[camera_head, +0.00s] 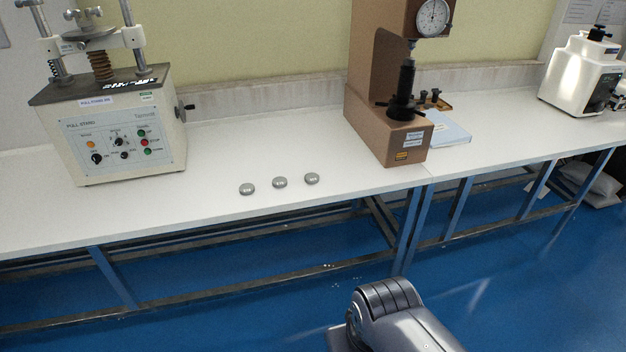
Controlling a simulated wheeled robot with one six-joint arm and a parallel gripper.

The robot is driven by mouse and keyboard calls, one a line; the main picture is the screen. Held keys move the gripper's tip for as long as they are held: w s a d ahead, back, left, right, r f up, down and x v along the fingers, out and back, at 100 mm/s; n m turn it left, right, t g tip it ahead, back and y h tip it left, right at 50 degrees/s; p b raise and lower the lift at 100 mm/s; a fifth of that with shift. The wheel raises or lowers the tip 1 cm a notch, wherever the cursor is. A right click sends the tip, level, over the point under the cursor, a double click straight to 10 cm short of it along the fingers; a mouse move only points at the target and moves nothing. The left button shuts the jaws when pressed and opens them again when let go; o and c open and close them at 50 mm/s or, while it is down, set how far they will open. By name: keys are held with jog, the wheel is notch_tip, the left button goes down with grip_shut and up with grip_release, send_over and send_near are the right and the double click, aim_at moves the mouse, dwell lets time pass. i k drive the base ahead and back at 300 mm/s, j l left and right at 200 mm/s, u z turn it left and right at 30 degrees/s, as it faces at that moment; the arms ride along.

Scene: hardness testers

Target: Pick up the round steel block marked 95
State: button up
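Three small round steel blocks sit in a row near the front edge of the white bench. The left block (247,189), the middle block (280,183) and the right block (312,179) lie flat and apart from each other. Each has a dark marking on top, too small to read, so I cannot tell which is marked 95. A silver link of my own arm shows at the bottom, in front of the bench and well below the blocks. My gripper is not in view.
The white bench top (215,150) is clear around the blocks. A cream tester with knobs (120,140) stands at left. A brown hardness tester with a dial (400,140) stands right of the blocks, beside papers (450,133). A white machine (580,75) is far right.

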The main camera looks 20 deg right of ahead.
aim_at(280, 182)
jog(key=i+u, duration=0.25)
jog(key=i, duration=0.3)
jog(key=i+l+u, duration=0.3)
jog(key=i, duration=0.25)
